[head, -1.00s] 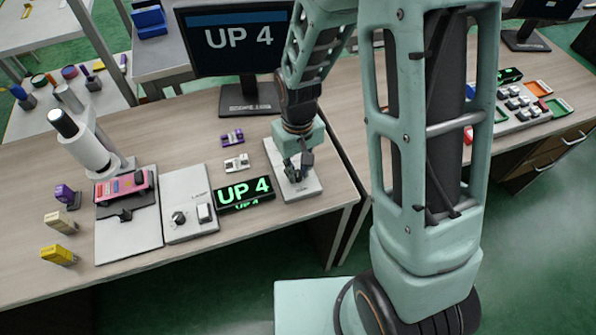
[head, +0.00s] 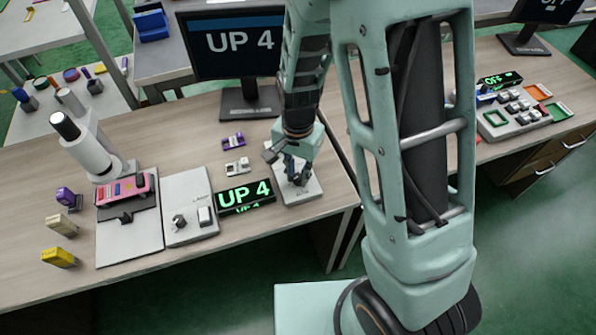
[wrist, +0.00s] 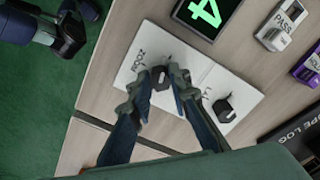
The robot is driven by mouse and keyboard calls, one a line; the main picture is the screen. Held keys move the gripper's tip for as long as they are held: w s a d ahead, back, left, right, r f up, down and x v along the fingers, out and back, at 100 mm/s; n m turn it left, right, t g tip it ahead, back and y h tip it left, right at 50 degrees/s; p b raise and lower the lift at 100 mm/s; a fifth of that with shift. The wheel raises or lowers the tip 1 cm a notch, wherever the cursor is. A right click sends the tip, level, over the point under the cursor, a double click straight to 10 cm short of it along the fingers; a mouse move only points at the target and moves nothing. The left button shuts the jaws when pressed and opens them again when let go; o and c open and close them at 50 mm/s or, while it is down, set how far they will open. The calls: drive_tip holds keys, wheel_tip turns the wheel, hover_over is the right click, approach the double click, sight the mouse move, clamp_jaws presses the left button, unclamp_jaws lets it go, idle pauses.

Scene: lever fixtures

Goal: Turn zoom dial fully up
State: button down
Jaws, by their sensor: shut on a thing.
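The zoom dial (wrist: 160,78) is a small dark knob on a pale plate (wrist: 138,68) marked ZOOM, seen in the wrist view. My gripper (wrist: 168,80) is shut on the zoom dial, with one finger on each side; the fingers hide part of it. In the head view my gripper (head: 296,174) is low over the same pale plate (head: 306,192) and covers the dial. A second dark knob (wrist: 226,106) stands on the plate beside the gripper. A small display (head: 244,195) and the monitor (head: 235,42) both read UP 4.
Left of the display is another pale plate (head: 190,228) with a dark knob and a pale switch. A white microscope (head: 90,145) holds a pink block. Small labelled blocks (head: 237,167) lie behind the display. A second bench at right has a display reading OFF (head: 500,80).

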sight(298, 177)
drive_tip(key=shift+m+p, duration=0.45)
drive_tip(key=shift+m, duration=1.05)
drive_tip(key=c, duration=1.8)
unclamp_jaws()
wheel_tip(298, 177, up, 12)
